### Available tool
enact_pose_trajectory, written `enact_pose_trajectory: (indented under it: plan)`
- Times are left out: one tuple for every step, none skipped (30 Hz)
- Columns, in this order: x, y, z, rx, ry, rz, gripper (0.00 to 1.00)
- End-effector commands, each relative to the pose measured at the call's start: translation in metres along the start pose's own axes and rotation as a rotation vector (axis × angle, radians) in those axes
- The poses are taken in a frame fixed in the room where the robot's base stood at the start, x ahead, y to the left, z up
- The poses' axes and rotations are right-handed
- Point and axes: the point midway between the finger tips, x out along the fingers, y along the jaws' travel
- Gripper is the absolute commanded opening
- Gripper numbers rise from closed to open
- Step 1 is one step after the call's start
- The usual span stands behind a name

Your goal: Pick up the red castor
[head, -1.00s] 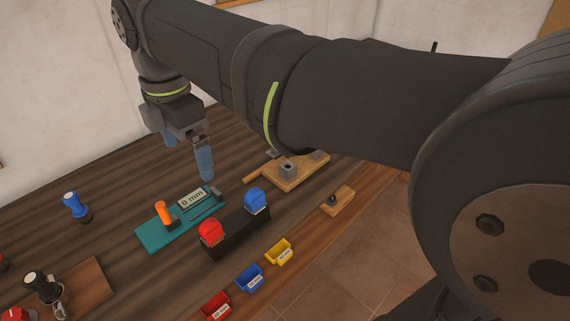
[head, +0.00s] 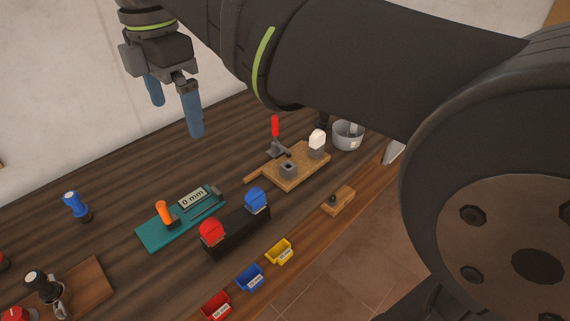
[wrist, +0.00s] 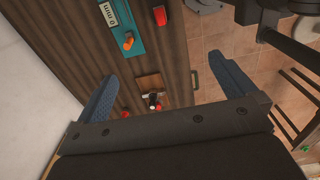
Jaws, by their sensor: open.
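The red castor (head: 211,233) appears to be the rounded red piece at the left end of a dark holder (head: 236,231) on the table. A matching blue piece (head: 256,200) sits at the holder's right end. In the wrist view a red piece (wrist: 160,15) beside the teal gauge looks like the same castor, near the top edge. My gripper (head: 176,119) is open and empty, high above the table and behind the holder in the head view. Its two blue fingers stand wide apart in the wrist view (wrist: 166,88).
A teal gauge (head: 155,238) with an orange knob lies beside the holder. Red (head: 216,304), blue (head: 249,277) and yellow (head: 279,252) bins line the front edge. A wooden fixture board (head: 300,178) and metal pot (head: 348,134) stand right. A blue-handled tool (head: 75,206) stands left.

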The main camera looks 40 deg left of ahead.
Motion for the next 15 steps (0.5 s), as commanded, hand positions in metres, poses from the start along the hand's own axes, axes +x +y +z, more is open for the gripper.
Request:
enact_pose_trajectory:
  plan:
    - [-0.0052, 0.0006, 0.0000, 0.000, 0.000, 0.001, 1.00]
    - [-0.0078, 0.0005, 0.0000, 0.000, 0.000, 0.001, 1.00]
    - [-0.0104, 0.0003, 0.0000, 0.000, 0.000, 0.000, 1.00]
    - [-0.0118, 0.0003, 0.0000, 0.000, 0.000, 0.000, 1.00]
    - [-0.0130, 0.0003, 0.0000, 0.000, 0.000, 0.000, 1.00]
    - [-0.0142, 0.0003, 0.0000, 0.000, 0.000, 0.000, 1.00]
    - [-0.0147, 0.0002, 0.0000, 0.000, 0.000, 0.000, 1.00]
    - [-0.0149, 0.0002, 0.0000, 0.000, 0.000, -0.001, 1.00]
    - [-0.0150, 0.0001, 0.0000, 0.000, 0.000, -0.001, 1.00]
    - [-0.0150, 0.0001, 0.0000, 0.000, 0.000, -0.001, 1.00]
    - [-0.0149, 0.0001, 0.0000, 0.000, 0.000, -0.001, 1.00]
    - [-0.0149, 0.0001, 0.0000, 0.000, 0.000, -0.001, 1.00]
    - [-0.0148, 0.0001, 0.0000, 0.000, 0.000, -0.001, 1.00]
    - [-0.0148, 0.0001, 0.0000, 0.000, 0.000, -0.001, 0.96]
    - [-0.0148, 0.0001, 0.0000, 0.000, 0.000, -0.001, 0.88]
